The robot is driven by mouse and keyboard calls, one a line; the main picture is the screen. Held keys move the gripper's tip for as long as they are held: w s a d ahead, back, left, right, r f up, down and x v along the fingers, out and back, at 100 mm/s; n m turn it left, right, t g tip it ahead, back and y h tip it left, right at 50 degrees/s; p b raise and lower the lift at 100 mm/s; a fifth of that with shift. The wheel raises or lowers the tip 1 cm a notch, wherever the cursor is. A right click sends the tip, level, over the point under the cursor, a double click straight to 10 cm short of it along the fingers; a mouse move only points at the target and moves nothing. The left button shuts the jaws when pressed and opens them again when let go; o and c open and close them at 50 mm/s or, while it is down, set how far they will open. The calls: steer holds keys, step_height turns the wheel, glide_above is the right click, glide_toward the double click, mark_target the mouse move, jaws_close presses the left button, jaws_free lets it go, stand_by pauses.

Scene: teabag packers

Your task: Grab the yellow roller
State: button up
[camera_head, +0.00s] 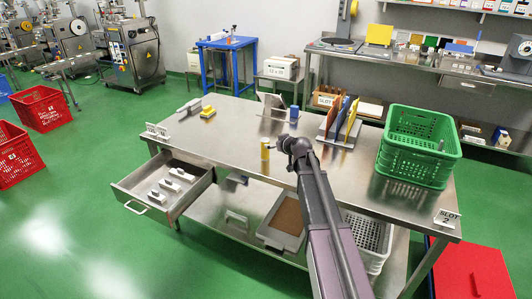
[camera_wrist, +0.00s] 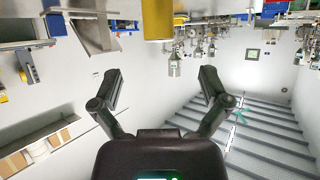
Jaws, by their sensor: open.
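A small yellow roller (camera_head: 265,150) stands upright on the steel table (camera_head: 230,125), near the table's middle. My gripper (camera_head: 283,145) is just to the right of it in the head view; its fingers are too small there to make out. In the wrist view my gripper (camera_wrist: 161,85) shows both fingers spread wide with nothing between them. A yellow cylinder, apparently the roller (camera_wrist: 158,20), is at the top middle of that view, in line with the gap and beyond the fingertips. Its upper part is cut off by the frame's edge.
A green crate (camera_head: 419,165) stands at the table's right end. A rack with coloured boards (camera_head: 343,130) is behind my gripper. A yellow block (camera_head: 208,112) lies to the back left. An open drawer (camera_head: 163,187) sticks out at front left.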

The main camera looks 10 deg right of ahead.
mark_target(265, 143)
steer(key=shift+b+x, duration=0.75)
steer(key=shift+x, duration=1.55)
steer(key=b+x, duration=0.1)
steer(key=x, duration=0.1)
steer(key=b+x, duration=0.1)
steer(key=x, duration=0.1)
steer(key=shift+d+f, duration=0.1)
steer(key=shift+f, duration=0.2)
steer(key=shift+w+f+b, duration=0.15)
steer(key=shift+w+b, duration=0.2)
steer(key=shift+w, duration=0.05)
steer(key=shift+c, duration=0.2)
jaws_close()
